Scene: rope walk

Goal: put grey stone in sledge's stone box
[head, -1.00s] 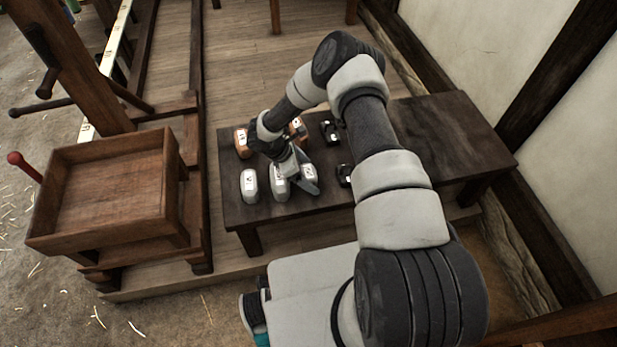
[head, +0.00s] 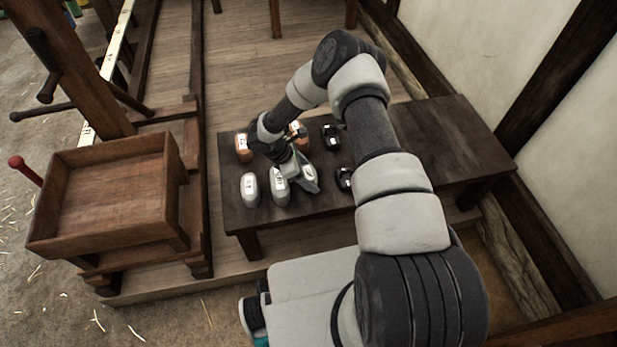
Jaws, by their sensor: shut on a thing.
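Several stones stand on a dark low bench (head: 440,125). A grey stone (head: 250,190) is at the near left and a second grey stone (head: 279,192) is just right of it. A third grey stone (head: 309,174) is partly hidden by my gripper (head: 304,179). My gripper points down at bench height and is shut on this third stone; its fingers cover much of it. The sledge's stone box (head: 105,235) is an open wooden tray on the left. Its visible floor is empty.
An orange stone (head: 243,150) stands at the bench's back left, and another orange one (head: 298,130) is partly behind my wrist. Black stones (head: 330,135) stand to the right. A wooden post (head: 75,65) with handles rises behind the box. The bench's right part is clear.

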